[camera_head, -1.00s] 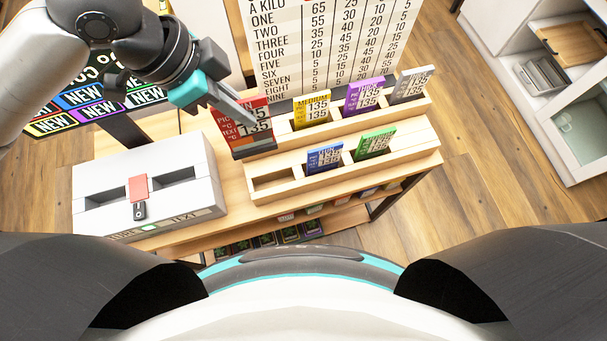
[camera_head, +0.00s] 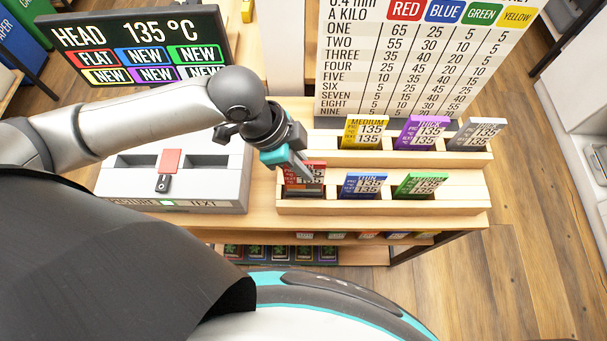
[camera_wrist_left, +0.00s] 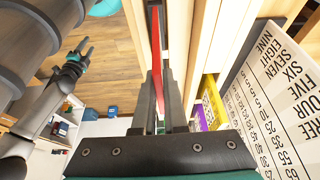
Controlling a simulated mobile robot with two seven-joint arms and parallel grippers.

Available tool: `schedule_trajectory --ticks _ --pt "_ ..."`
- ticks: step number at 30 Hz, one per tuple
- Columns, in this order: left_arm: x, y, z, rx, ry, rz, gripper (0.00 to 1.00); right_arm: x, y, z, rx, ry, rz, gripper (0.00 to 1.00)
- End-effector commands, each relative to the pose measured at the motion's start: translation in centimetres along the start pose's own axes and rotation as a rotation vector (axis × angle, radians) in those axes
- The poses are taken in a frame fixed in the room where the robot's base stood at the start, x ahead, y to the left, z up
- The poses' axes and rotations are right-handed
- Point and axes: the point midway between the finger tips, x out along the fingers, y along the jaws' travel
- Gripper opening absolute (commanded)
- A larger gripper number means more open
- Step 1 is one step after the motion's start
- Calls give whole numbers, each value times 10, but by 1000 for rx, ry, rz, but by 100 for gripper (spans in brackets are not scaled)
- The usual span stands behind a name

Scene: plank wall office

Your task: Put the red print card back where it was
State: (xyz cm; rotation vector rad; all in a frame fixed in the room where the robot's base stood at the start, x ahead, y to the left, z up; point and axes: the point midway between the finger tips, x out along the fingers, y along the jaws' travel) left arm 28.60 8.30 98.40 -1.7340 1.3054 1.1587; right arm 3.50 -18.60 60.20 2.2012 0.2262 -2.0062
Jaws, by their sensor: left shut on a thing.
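The red print card (camera_head: 304,176) stands at the left slot of the front row of the wooden card rack (camera_head: 450,208). My left gripper (camera_head: 300,172) is shut on its upper left part. In the left wrist view the card (camera_wrist_left: 165,45) shows edge-on as a thin red strip between the fingers (camera_wrist_left: 160,100). I cannot tell whether its lower edge is fully seated in the slot. The blue card (camera_head: 362,185) and green card (camera_head: 420,184) stand to its right. My right gripper (camera_wrist_left: 80,50) shows in the left wrist view, empty, with its fingers apart.
Yellow (camera_head: 364,131), purple (camera_head: 422,131) and grey (camera_head: 476,133) cards stand in the back row. A price board (camera_head: 420,60) rises behind, and a dark sign (camera_head: 135,45) stands back left.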

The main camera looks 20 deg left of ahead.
Motion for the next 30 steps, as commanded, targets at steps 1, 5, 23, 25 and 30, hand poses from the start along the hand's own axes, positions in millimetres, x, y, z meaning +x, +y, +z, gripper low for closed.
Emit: schedule_trajectory --ticks 1,5,23,25,30 --pt "3 0 1 0 0 1 0 1 1 0 0 -1 2 50" --pt "17 1 8 0 -2 1 0 4 3 1 0 -1 4 50" --pt "42 0 18 1 0 0 14 9 4 2 3 -1 5 50" --pt "42 0 18 1 0 0 22 9 4 2 3 -1 5 50" --pt "42 0 18 1 0 0 40 9 4 2 3 -1 5 50"
